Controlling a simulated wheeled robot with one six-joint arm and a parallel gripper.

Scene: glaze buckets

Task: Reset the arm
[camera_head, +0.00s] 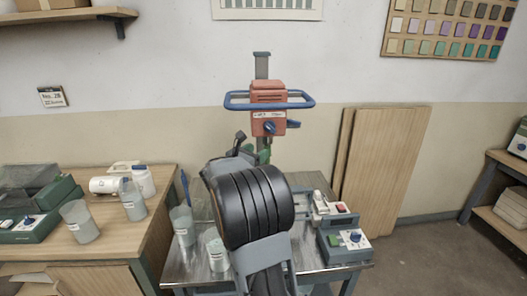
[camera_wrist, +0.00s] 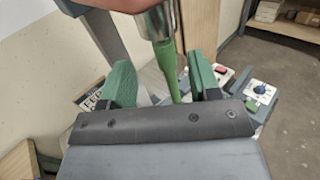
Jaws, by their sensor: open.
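My gripper (camera_wrist: 163,76) shows in the wrist view as two green fingers held wide apart, with nothing gripped between them. A green tapered shaft under a metal cylinder (camera_wrist: 158,22) hangs in line with the gap between the fingers; I cannot tell whether anything touches it. In the head view my black ribbed arm reaches up in front of the orange stand mixer (camera_head: 268,92) with its blue ring handle, and hides most of my gripper. A bit of green shows just below the mixer head.
A metal table (camera_head: 180,272) holds grey cups (camera_head: 183,226) at left and a small device with a blue knob (camera_head: 345,243) at right. A wooden bench (camera_head: 118,240) with cups and jars stands left. Wood boards (camera_head: 384,170) lean on the wall. Floor at right is clear.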

